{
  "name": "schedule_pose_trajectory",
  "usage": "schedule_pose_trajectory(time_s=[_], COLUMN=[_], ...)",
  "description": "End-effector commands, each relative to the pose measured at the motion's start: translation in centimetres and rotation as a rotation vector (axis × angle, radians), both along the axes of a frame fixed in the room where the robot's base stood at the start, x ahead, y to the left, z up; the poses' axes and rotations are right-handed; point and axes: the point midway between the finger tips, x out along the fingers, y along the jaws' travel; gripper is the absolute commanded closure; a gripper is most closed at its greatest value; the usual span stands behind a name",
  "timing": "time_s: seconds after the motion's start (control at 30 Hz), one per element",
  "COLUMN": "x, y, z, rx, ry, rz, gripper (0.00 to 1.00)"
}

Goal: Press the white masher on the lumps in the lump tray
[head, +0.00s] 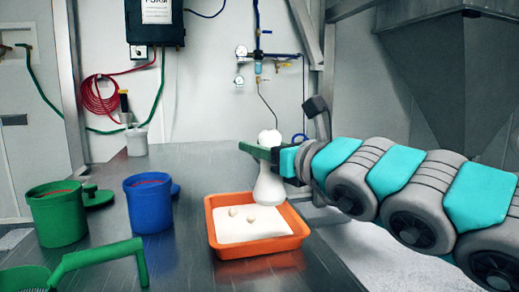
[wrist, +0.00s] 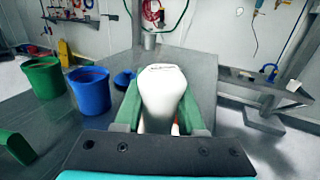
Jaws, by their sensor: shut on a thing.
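The white masher (head: 269,186) is upright, with a round knob on top and a flared foot. My gripper (head: 262,151) is shut on its neck, just below the knob. In the wrist view the masher (wrist: 162,90) stands between the green fingers of my gripper (wrist: 160,115). The orange lump tray (head: 281,251) sits on the metal table and holds a white bed with a few pale lumps (head: 243,212) on it. The masher's foot is at the tray's back right in the picture, to the right of the lumps. I cannot tell whether it touches the white bed.
A green bucket (head: 58,214) and a blue bucket (head: 149,204) stand left of the tray on the table (head: 190,163). A green-handled sieve (head: 95,260) lies at the front left. A white cup (head: 136,141) stands at the back. The table behind the tray is clear.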

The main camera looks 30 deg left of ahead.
Motion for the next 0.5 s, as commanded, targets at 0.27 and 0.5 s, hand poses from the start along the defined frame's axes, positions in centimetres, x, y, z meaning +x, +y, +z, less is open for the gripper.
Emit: schedule_pose_trajectory(time_s=[0.27, 0.5], x=[0.0, 1.2], y=[0.0, 2.5], z=[0.0, -0.4], rx=[0.001, -0.006], ry=[0.000, 0.009], rz=[0.000, 0.001], gripper=[1.00, 1.00])
